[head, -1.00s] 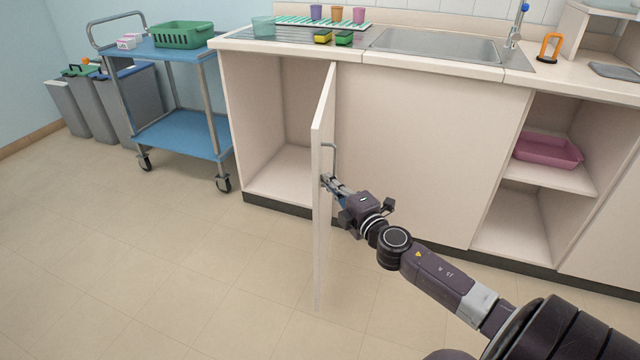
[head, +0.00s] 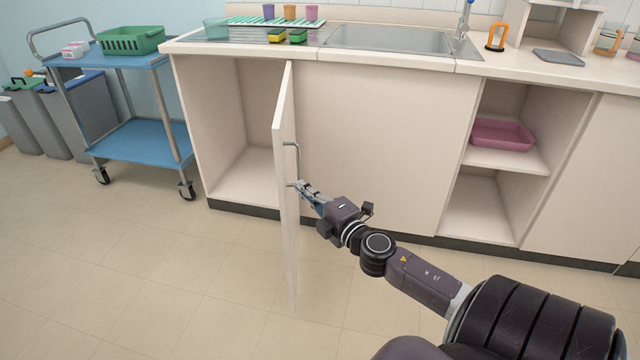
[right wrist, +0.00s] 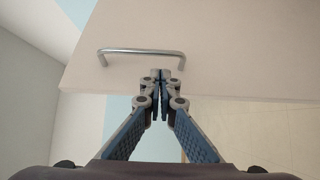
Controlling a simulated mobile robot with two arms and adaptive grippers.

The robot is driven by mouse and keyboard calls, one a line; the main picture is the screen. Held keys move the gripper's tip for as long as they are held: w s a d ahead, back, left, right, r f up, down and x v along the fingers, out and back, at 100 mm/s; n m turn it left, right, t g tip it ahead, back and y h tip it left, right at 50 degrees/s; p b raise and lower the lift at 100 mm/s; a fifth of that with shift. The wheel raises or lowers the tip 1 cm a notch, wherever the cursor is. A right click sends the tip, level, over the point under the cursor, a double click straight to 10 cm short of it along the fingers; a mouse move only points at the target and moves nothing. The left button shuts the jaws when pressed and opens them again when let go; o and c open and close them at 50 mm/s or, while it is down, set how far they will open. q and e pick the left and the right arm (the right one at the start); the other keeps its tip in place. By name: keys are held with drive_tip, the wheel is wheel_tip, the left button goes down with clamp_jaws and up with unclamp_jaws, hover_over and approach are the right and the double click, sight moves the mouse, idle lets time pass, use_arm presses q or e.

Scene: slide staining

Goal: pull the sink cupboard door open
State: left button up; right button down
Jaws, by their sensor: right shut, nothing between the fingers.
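The sink cupboard door (head: 286,220) stands wide open, swung out from the cabinet front under the counter. Its left side shows the empty cupboard inside (head: 245,130). The metal bar handle (head: 297,160) is on the door's right face; it also shows whole in the right wrist view (right wrist: 140,51). My right gripper (head: 300,186) is at the lower end of the handle in the head view. In the right wrist view its fingertips (right wrist: 160,76) are shut together, with nothing between them, close beside the handle. Whether they touch the door cannot be told. My left gripper is not in view.
A blue trolley (head: 135,140) with a green basket (head: 131,40) stands left of the cabinet, beside grey bins (head: 35,115). The counter holds the sink (head: 388,40). An open shelf holds a pink tray (head: 502,134). The floor left of the door is clear.

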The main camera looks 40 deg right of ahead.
drive_tip(key=s+a, duration=0.1)
drive_tip(key=s, duration=0.6)
drive_tip(key=shift+s, duration=0.35)
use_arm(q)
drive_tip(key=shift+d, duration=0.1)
use_arm(e)
drive_tip(key=shift+d, duration=0.1)
